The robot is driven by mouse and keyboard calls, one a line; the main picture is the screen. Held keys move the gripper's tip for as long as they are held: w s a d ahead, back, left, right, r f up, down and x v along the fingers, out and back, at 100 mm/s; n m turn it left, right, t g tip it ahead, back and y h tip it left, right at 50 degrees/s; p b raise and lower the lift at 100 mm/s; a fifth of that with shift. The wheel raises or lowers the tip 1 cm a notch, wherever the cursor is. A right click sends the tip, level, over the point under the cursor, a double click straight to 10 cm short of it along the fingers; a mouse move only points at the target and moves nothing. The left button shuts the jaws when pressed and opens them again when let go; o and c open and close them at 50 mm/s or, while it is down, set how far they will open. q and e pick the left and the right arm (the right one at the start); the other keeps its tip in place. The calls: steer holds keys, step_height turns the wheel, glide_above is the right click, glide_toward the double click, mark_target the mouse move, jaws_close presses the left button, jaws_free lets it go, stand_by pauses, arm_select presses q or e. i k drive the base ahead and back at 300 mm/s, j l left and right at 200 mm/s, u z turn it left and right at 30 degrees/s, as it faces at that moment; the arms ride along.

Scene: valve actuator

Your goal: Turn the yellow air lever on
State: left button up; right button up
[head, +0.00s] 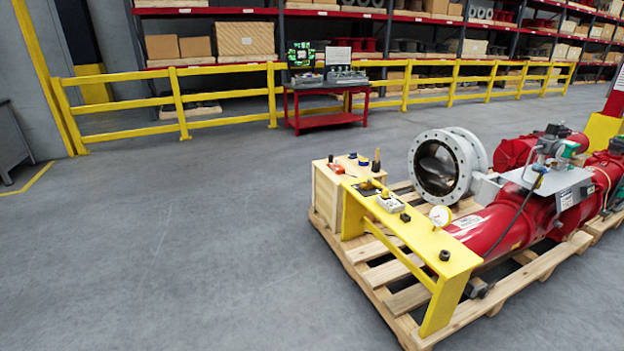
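A yellow stand (432,240) on a wooden pallet (370,268) carries small control parts, among them a dark part (367,188), a white box (390,203) and a round white gauge (440,215). The parts are too small to tell which one is the yellow air lever or how it is set. Behind the stand lies a red valve actuator (500,228) with a grey round valve body (440,166). Neither of my grippers is in view.
A wooden crate (328,193) with small tools on top stands at the pallet's left end. A red table (327,118), a yellow railing (228,120) and shelves (390,18) are at the back. The grey floor (180,240) left of the pallet is clear.

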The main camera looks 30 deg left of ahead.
mark_target(376, 182)
steer(key=u, duration=0.4)
steer(key=i+j+z, duration=0.35)
steer(key=i, duration=0.65)
steer(key=i+j+z, duration=0.35)
steer(key=i+j, duration=0.45)
steer(key=i+j+z, duration=0.35)
steer(key=i+j, duration=0.6)
